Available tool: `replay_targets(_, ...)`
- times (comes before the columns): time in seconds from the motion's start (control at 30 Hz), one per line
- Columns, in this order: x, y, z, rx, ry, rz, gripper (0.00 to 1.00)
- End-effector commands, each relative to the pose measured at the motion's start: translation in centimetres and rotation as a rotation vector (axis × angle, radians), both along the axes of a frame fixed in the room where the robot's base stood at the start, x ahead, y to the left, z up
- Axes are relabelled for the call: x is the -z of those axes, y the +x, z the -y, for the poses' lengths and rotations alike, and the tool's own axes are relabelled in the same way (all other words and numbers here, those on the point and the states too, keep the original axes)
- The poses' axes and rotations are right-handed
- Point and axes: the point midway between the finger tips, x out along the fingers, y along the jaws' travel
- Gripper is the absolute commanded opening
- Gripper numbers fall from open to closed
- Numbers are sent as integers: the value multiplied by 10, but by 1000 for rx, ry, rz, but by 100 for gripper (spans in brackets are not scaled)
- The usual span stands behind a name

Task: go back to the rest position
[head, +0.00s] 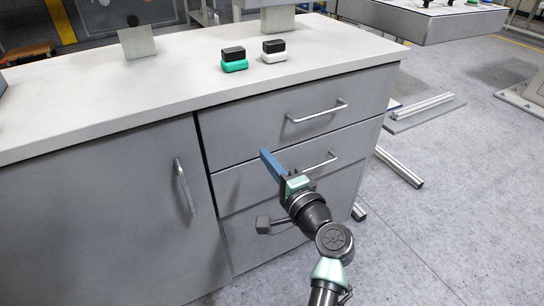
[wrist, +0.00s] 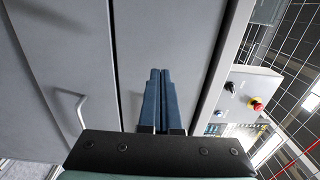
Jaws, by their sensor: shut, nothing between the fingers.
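My gripper (head: 271,163) is in front of the grey cabinet's drawers, with its blue fingers pointing toward the cabinet. The wrist view shows the two blue fingers (wrist: 160,88) lying side by side, closed, with nothing between them. The cabinet (head: 100,220) has a door with a handle (head: 184,187) on the left and drawers on the right. The top drawer handle (head: 316,111) is above my gripper. The handle of the drawer below (head: 321,161) is partly behind my gripper.
On the white worktop (head: 160,80) stand a black-and-green block (head: 234,65) and a black-and-white block (head: 273,56). Metal profiles (head: 400,167) lie on the floor to the right. The wrist view shows a box with a red button (wrist: 257,104). The floor at right is mostly open.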

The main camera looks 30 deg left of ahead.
Motion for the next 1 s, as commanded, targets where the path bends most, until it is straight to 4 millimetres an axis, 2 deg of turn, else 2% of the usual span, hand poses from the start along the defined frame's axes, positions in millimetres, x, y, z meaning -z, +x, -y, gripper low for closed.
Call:
replay_targets(0.1,-2,-15,25,3,0,-4,0)
replay_targets(0.3,0,-31,54,1,0,-2,0)
replay_targets(0.43,1,-37,63,-1,-1,-2,0)
replay_targets(0.63,2,-38,66,-1,-1,-2,0)
replay_targets(0.73,-8,-33,68,19,-38,44,0)
replay_targets(0.77,-15,-30,70,32,-62,73,0)
replay_targets(0.87,-51,-15,83,117,-192,237,0)
replay_targets(0.97,-111,1,105,264,-371,471,0)
replay_targets(1.0,-139,5,117,336,-444,572,0)
